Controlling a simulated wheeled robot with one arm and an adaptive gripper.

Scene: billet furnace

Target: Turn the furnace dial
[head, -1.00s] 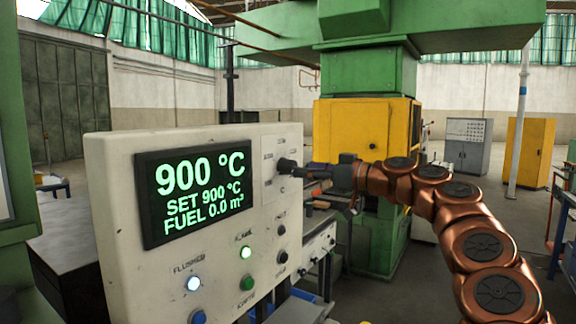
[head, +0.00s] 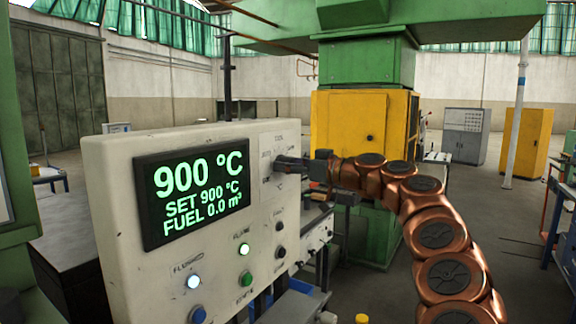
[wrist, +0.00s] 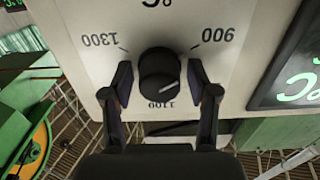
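The furnace dial (wrist: 159,75) is a round black knob on the white panel, seen upside down in the wrist view among marks 1300, 1100 and 900. A pale line on it slants toward the right side of the picture. My gripper (wrist: 160,88) is open, with one finger on each side of the dial; a gap shows between each finger and the knob. The display (head: 193,190) reads 900 °C, SET 900 °C, FUEL 0.0 m³.
A yellow furnace cabinet (head: 350,125) stands behind.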

